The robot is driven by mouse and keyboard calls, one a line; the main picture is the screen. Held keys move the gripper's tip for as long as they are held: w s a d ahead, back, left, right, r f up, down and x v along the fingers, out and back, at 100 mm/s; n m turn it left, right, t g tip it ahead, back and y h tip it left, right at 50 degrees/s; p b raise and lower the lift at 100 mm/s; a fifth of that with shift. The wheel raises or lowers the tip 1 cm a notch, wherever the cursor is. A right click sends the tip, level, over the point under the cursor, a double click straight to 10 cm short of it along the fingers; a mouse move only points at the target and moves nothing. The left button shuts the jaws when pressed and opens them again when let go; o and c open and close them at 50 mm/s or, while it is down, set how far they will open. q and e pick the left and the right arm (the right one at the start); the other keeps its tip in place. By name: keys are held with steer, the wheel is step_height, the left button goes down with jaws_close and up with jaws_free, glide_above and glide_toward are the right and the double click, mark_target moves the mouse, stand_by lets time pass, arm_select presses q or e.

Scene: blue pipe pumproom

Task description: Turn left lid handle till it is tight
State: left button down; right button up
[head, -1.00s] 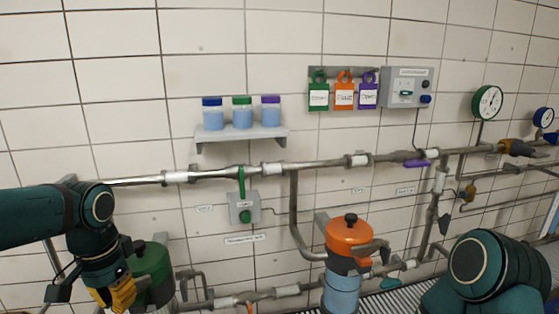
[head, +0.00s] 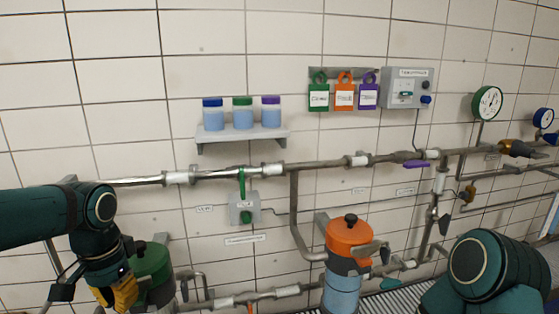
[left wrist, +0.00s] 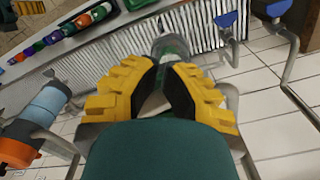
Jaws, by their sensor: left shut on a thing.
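The green-lidded vessel (head: 152,262) stands at the lower left in the head view, beside my left gripper (head: 124,294). In the left wrist view my left gripper (left wrist: 168,74) has its yellow fingers close together around a small grey piece (left wrist: 155,100), seemingly the lid handle. The fingers and wrist hide most of it, so its angle cannot be told. My right arm shows at the lower right of the head view, but its gripper is out of frame.
An orange-lidded vessel (head: 350,238) stands right of the green one. Pipes (head: 222,174) run along the tiled wall. A shelf (head: 242,134) with three jars and a grey control box (head: 407,88) hang above. A small switch box (head: 245,208) is below the pipe.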

arm_select(q)
steer(key=shift+w+d, duration=0.1)
steer(key=shift+w, duration=0.3)
stand_by(0.3)
steer(key=shift+p, duration=0.45)
steer(key=shift+a+p, duration=0.3)
steer(key=shift+a, duration=0.15)
steer(key=shift+w+a, duration=0.1)
step_height(320, 180, up, 6)
steer(key=p, duration=0.5)
steer(key=shift+s, duration=0.4)
steer(key=shift+a, duration=0.1)
